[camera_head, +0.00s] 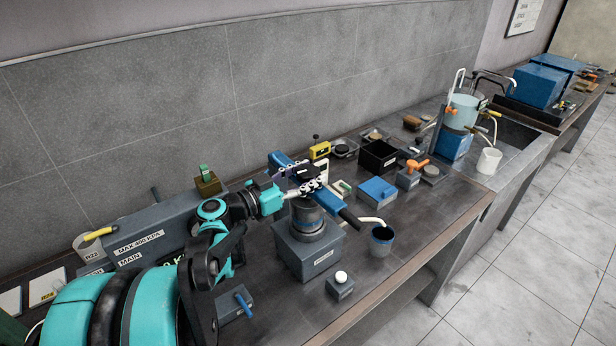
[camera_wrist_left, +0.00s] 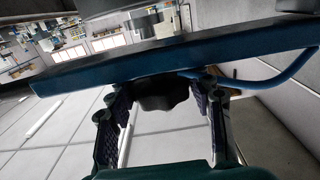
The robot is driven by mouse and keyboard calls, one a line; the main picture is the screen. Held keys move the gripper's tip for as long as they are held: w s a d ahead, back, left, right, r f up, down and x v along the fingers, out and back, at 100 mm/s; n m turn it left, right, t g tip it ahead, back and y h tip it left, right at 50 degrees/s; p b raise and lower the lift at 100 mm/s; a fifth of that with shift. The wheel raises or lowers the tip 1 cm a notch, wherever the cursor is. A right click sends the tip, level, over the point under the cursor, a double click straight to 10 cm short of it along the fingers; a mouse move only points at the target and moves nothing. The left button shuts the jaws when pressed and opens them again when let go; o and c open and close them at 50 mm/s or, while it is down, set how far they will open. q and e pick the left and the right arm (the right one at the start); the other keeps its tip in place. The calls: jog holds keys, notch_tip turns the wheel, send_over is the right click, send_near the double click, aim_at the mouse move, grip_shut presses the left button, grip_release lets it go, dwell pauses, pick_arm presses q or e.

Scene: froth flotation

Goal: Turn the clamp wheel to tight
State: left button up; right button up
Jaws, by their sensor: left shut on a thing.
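The clamp wheel is a dark lobed knob (camera_wrist_left: 163,93) in the left wrist view, beside a long blue bar (camera_wrist_left: 190,52). My left gripper (camera_wrist_left: 163,98) has one finger on each side of the knob and is shut on it. In the head view the left gripper (camera_head: 308,182) is at the blue bar (camera_head: 281,160), above a dark round vessel (camera_head: 307,222) on a grey base box (camera_head: 309,256). There the fingers and arm largely hide the wheel. How tight the wheel is cannot be told. My right gripper is not in view.
A dark cup (camera_head: 381,241) stands under a pale spout right of the vessel. A small box with a white knob (camera_head: 341,278) and a box with a blue lever (camera_head: 236,301) sit in front. A blue-topped box (camera_head: 377,190) and a black bin (camera_head: 379,157) stand behind right.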

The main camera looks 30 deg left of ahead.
pick_arm(q)
jog(key=shift+m+g+h, duration=0.5)
jog(key=shift+m+h, duration=0.3)
jog(key=shift+h, duration=0.3)
jog(key=o, duration=1.2)
jog(key=v, duration=1.2)
jog(key=shift+w+a, duration=0.1)
